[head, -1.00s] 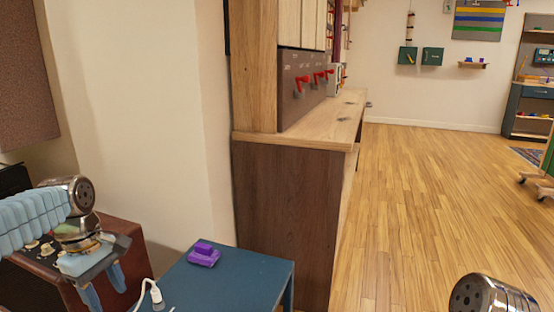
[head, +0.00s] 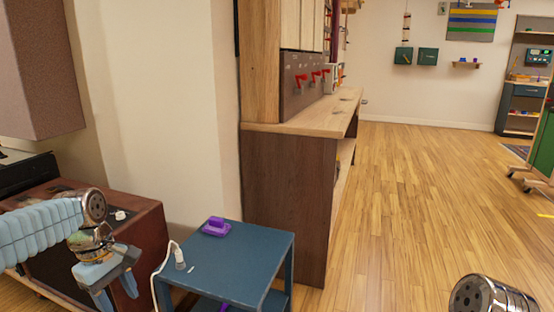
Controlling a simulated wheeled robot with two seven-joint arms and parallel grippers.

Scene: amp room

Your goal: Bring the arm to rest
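My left arm comes in from the left, bent downward at its wrist. My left gripper (head: 116,293) hangs in front of the brown amplifier cabinet (head: 150,240) and to the left of the blue side table (head: 240,251). Its two light blue fingers are apart, with nothing seen between them. Of my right arm, only a metal joint shows at the bottom right; my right gripper is out of view.
A purple object (head: 216,227) and a white cable plug (head: 180,262) are on the side table. A wooden workbench (head: 300,127) with red-handled items above it stands behind. The wooden floor (head: 430,200) on the right is largely clear.

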